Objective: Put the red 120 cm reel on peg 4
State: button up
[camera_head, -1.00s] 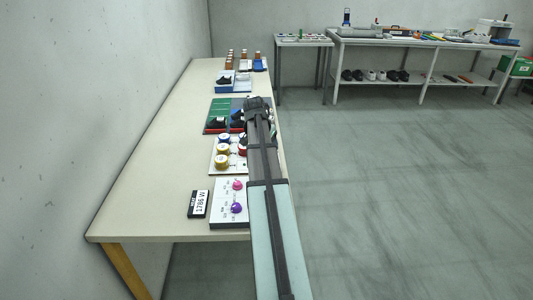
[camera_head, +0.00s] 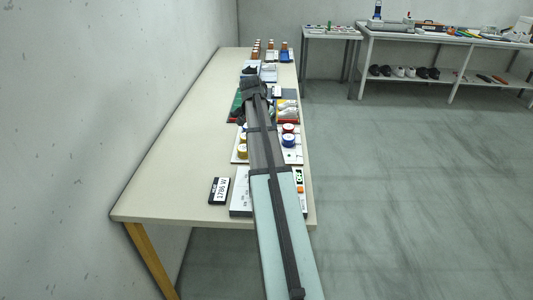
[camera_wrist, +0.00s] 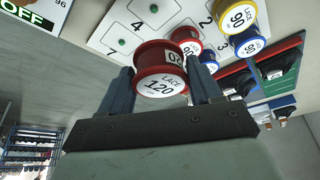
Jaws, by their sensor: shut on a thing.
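In the wrist view, my gripper (camera_wrist: 160,70) is shut on a red reel (camera_wrist: 153,57) with a white label reading "LACE 120 cm". Its fingers stand on either side of the reel. Behind the reel is a white numbered peg board (camera_wrist: 101,40) with small green pegs, one beside the printed 4 (camera_wrist: 135,27). I cannot tell the gap between reel and board. In the head view, my arm crosses the peg board (camera_head: 296,157); the held reel is not distinguishable there.
A green and red tray (camera_wrist: 281,62) of dark shoes lies beyond.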

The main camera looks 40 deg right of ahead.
notch_tip(320, 180, down, 7)
jog(key=shift+r, duration=0.2)
jog(key=shift+f, duration=0.35)
jog(key=shift+c, duration=0.7)
jog(key=shift+f, duration=1.2)
jog(key=shift+f, duration=0.4)
jog(key=o, duration=1.2)
jog(key=shift+r, duration=0.1)
jog(key=shift+r, duration=0.2)
jog(key=v, duration=1.2)
jog(key=shift+s+r, duration=0.1)
